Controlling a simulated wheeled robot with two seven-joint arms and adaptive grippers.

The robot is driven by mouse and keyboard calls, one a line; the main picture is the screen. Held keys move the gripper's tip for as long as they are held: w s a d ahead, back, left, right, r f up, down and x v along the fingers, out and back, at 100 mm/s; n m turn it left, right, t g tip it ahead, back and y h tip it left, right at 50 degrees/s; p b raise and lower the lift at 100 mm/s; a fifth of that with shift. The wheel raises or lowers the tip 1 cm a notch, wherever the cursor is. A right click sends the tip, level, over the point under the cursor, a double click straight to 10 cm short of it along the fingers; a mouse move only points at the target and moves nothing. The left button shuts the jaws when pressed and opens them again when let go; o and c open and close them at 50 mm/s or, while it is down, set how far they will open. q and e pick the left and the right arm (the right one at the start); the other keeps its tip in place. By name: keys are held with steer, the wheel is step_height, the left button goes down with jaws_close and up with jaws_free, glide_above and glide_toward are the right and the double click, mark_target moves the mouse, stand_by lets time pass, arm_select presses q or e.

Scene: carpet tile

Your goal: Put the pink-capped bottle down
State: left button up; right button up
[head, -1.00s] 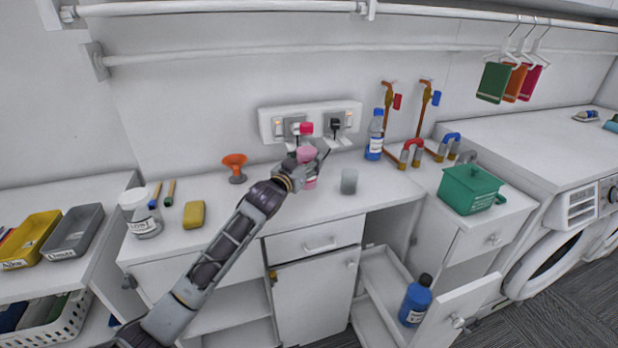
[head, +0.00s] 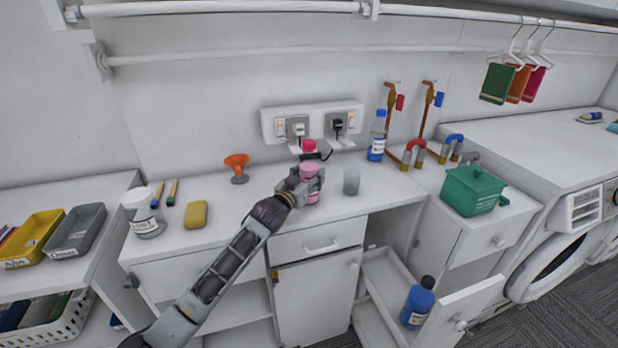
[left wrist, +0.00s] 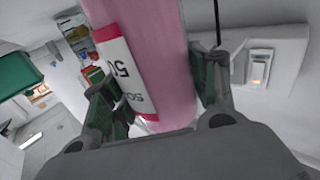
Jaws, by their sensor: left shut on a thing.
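The pink-capped bottle (head: 309,170) has a pink body and a bright pink-red cap. It stands about upright over the countertop, in front of the wall sockets. My left gripper (head: 311,184) is shut around its body from the left. In the left wrist view the pink bottle (left wrist: 158,60) with a white and red label sits between the green-padded fingers (left wrist: 157,95). Whether its base touches the counter (head: 255,205) is hard to tell. My right gripper is not in view.
A grey cup (head: 351,182) stands just right of the bottle. Plugs and cords (head: 337,126) are behind.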

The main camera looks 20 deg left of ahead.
arm_select(q)
steer(key=shift+f, duration=0.1)
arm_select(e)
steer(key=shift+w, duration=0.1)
arm_select(q)
steer(key=o, duration=1)
steer(key=shift+f, duration=0.15)
steer(key=shift+c, duration=0.2)
steer(key=o, duration=0.4)
steer(key=shift+o, duration=0.2)
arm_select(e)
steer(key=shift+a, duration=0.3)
arm_select(q)
steer(key=shift+s, duration=0.1)
